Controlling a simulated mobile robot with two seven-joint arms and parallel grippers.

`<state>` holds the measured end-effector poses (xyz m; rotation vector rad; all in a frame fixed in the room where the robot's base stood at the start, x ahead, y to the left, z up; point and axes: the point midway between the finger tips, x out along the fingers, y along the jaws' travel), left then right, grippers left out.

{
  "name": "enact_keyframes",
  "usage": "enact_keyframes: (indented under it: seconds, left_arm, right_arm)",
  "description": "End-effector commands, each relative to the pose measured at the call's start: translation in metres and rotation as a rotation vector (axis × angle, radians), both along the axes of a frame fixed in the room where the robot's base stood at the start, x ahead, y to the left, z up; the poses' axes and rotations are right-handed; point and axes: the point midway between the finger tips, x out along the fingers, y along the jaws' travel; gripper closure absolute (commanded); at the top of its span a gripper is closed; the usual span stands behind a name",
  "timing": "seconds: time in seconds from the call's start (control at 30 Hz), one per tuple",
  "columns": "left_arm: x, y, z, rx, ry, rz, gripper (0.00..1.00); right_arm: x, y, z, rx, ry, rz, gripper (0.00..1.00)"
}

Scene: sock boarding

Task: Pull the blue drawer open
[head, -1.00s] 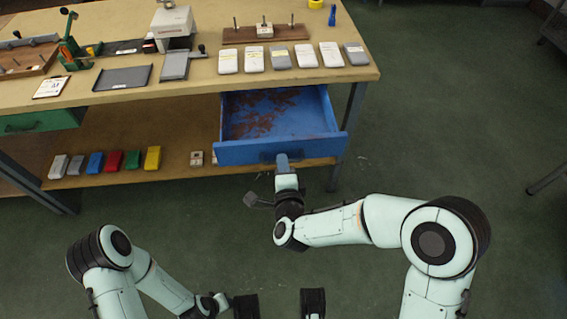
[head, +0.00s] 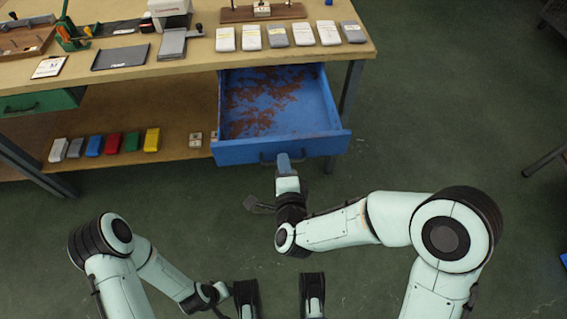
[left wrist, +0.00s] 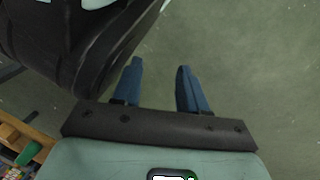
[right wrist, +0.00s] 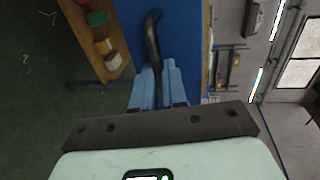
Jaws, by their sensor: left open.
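The blue drawer (head: 240,151) stands pulled out below the right part of the workbench. Its inside shows, bare apart from rust-brown patches. The dark bar handle (right wrist: 152,40) is on its blue front. My right gripper (head: 284,160) is at this handle; in the right wrist view my right gripper (right wrist: 158,68) has its blue fingers close together on the handle's lower end. My left gripper (left wrist: 158,75) is open and empty, with its fingers apart over the green floor, away from the drawer. Its fingertips are not clear in the head view.
The workbench (head: 200,75) holds several white and grey boxes near its front edge, above the drawer. A lower shelf (head: 178,155) carries several coloured blocks. A green drawer (head: 40,103) is at the left.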

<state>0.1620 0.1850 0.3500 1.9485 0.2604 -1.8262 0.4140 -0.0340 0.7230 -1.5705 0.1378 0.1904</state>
Motion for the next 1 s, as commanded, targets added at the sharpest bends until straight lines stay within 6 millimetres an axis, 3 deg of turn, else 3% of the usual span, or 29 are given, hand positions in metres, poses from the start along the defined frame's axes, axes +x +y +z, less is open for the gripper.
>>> enact_keyframes:
  seconds: [0.03,0.07,0.1,0.47,0.57,0.73,1.0]
  left_arm:
    - [0.0,0.0,0.0,0.0,0.0,0.0,0.57]
    - [0.0,0.0,0.0,0.0,0.0,0.0,0.57]
    - [0.0,0.0,0.0,0.0,0.0,0.0,0.57]
    - [0.002,0.0,0.002,0.0,-0.005,0.0,0.57]
    - [0.006,-0.001,0.006,0.001,-0.02,-0.002,0.57]
    - [0.018,-0.003,0.016,0.003,-0.06,-0.005,0.57]
    - [0.02,-0.029,0.086,-0.043,-0.099,-0.047,0.57]
  right_arm:
    - [0.0,0.0,0.0,0.0,-0.001,0.0,0.75]
    - [0.0,0.0,0.0,0.0,-0.001,0.0,0.65]
    - [0.0,0.0,0.0,0.0,-0.001,0.0,0.62]
    - [-0.005,0.0,0.002,-0.001,0.0,0.002,0.62]
    - [-0.018,0.0,0.005,-0.002,0.0,0.002,0.62]
    - [-0.055,-0.001,0.014,-0.001,0.0,0.005,0.62]
    - [-0.082,-0.002,0.024,-0.002,0.004,0.004,0.62]
